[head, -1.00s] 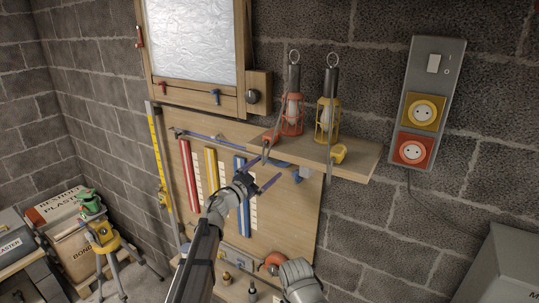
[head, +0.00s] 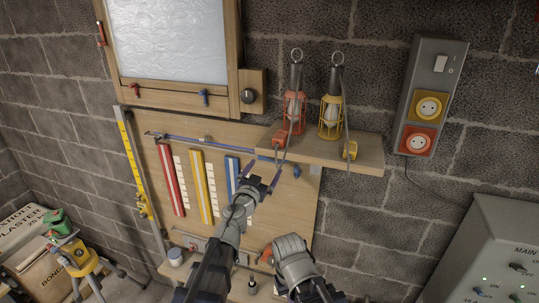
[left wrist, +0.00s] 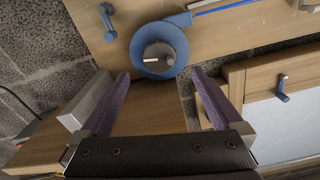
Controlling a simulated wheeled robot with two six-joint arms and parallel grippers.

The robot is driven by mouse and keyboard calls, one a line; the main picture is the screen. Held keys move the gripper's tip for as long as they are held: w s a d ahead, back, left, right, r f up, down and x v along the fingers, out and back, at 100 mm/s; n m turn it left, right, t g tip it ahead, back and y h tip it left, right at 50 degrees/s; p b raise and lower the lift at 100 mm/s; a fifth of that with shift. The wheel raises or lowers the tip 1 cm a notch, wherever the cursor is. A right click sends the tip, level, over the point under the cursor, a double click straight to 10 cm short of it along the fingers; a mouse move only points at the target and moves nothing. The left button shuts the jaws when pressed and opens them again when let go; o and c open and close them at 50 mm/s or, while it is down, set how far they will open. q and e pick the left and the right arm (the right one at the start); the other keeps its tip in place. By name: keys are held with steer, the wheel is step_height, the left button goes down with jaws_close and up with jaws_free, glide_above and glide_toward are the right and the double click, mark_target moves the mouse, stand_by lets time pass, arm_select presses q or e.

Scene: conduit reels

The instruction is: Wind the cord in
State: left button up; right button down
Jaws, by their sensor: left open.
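In the left wrist view a round blue reel (left wrist: 158,52) with a pale grey hub and a small crank knob is fixed to a wooden board. A blue cord (left wrist: 225,5) runs from its housing to the upper right; the cord also crosses the board in the head view (head: 185,139). My left gripper (head: 262,175) is open and empty. In the left wrist view its two fingers (left wrist: 160,75) stand apart on either side of the reel, which lies ahead of them. In the head view the shelf and gripper mostly hide the reel.
A wooden shelf (head: 363,163) with a red lamp (head: 293,112) and a yellow lamp (head: 331,117) juts out just above. A blue hook (head: 297,171) is right of the gripper. Red, yellow and blue strips line the board (head: 305,212). A grey cabinet (head: 480,250) stands right.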

arm_select(q)
steer(key=shift+d, duration=0.1)
steer(key=x, duration=0.7)
steer(key=shift+w, duration=0.4)
steer(key=c, duration=1.3)
